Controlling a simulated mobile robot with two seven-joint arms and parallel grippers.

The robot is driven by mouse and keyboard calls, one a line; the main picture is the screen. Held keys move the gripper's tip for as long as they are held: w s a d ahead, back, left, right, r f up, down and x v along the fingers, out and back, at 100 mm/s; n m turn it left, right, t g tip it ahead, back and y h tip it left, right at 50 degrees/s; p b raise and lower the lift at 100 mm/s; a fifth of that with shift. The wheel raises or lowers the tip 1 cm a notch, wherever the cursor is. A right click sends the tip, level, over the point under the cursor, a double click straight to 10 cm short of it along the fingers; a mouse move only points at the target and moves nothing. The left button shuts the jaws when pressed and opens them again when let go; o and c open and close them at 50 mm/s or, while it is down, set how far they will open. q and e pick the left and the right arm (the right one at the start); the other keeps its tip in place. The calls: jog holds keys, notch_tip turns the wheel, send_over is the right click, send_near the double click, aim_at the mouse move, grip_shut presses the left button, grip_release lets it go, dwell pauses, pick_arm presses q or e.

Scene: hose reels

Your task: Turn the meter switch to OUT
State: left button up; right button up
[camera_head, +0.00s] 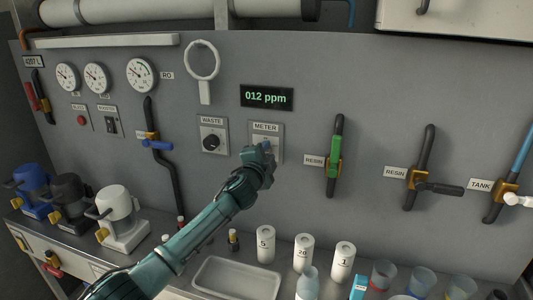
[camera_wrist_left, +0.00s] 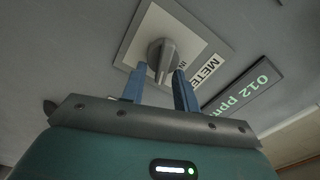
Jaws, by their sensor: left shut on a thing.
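The meter switch is a grey knob (camera_wrist_left: 163,58) on a pale plate (camera_wrist_left: 150,25) marked METER. In the head view the meter plate (camera_head: 265,128) is on the grey wall panel, below the display, and my gripper hides most of the knob. My left gripper (camera_head: 266,150) is at the plate. In the left wrist view its two blue fingers (camera_wrist_left: 160,84) are shut on the knob, one on each side. An IN mark shows beside the knob; I cannot read an OUT mark. My right gripper is not in view.
A display (camera_head: 266,97) reads 012 ppm above the switch. The waste switch (camera_head: 211,137) is close on the left. A green-handled resin valve (camera_head: 334,157) is to the right. Below, the counter holds white canisters (camera_head: 265,244), a tray (camera_head: 237,280) and cups (camera_head: 383,273).

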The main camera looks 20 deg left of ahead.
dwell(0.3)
pick_arm(q)
jog(key=o, duration=0.9)
jog(key=shift+o, duration=0.2)
jog(key=s+b, duration=0.1)
jog(key=s, duration=1.2)
jog(key=shift+a+b, duration=0.25)
jog(key=shift+b, duration=0.1)
jog(key=shift+s, duration=0.1)
